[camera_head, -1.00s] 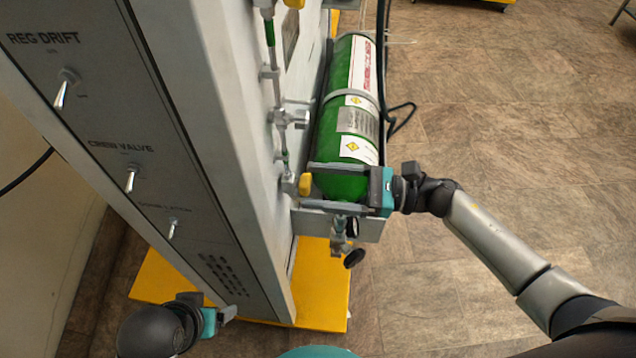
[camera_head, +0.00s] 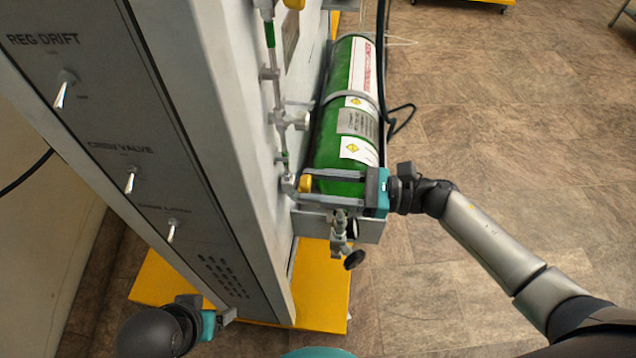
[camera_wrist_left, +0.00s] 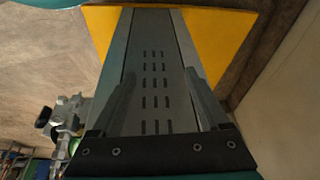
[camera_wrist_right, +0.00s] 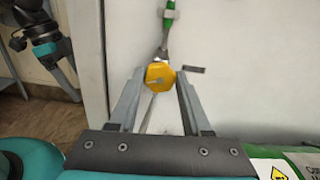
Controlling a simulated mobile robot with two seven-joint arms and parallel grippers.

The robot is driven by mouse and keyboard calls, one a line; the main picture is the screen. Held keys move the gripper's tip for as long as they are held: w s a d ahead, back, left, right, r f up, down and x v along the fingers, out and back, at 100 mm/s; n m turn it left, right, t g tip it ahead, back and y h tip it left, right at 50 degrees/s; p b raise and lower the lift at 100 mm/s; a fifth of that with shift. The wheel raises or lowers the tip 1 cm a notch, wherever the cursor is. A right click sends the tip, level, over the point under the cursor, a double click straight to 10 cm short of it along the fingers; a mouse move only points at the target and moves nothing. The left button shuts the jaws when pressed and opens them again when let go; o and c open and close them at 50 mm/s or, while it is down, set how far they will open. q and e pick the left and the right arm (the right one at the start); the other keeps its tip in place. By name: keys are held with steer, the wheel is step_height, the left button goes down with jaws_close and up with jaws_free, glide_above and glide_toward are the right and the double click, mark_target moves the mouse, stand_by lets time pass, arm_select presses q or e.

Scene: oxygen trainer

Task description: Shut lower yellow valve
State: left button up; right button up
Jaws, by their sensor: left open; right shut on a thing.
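The lower yellow valve (camera_head: 305,183) is a small yellow knob on the side of the grey cabinet, by the near end of the green cylinder. In the right wrist view, the yellow knob (camera_wrist_right: 159,76) sits between my fingertips, with a thin metal tube above it. My right gripper (camera_head: 308,186) reaches in from the right and is shut on the knob, its fingers passing over the cylinder's near end. My left gripper (camera_head: 230,314) is open and empty, low in front of the cabinet; the left wrist view shows its fingers apart before the slotted panel (camera_wrist_left: 156,60).
The green cylinder (camera_head: 340,150) lies in a grey bracket beside the cabinet (camera_head: 215,150). Another yellow knob (camera_head: 294,4) is at the top edge. A fitting with black knobs (camera_head: 354,259) hangs below the cylinder. The yellow base (camera_head: 320,290) is underneath. Open floor lies right.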

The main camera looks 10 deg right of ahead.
jaws_close()
arm_select(q)
steer(key=shift+w, duration=0.1)
arm_select(e)
steer(key=m, duration=0.3)
steer(key=shift+m, duration=0.3)
steer(key=shift+m+p, duration=0.5)
steer(key=shift+m, duration=0.9)
arm_select(q)
step_height(320, 180, down, 2)
steer(key=shift+f, duration=0.1)
arm_select(e)
steer(key=shift+m, duration=0.4)
arm_select(q)
steer(key=shift+s, duration=0.2)
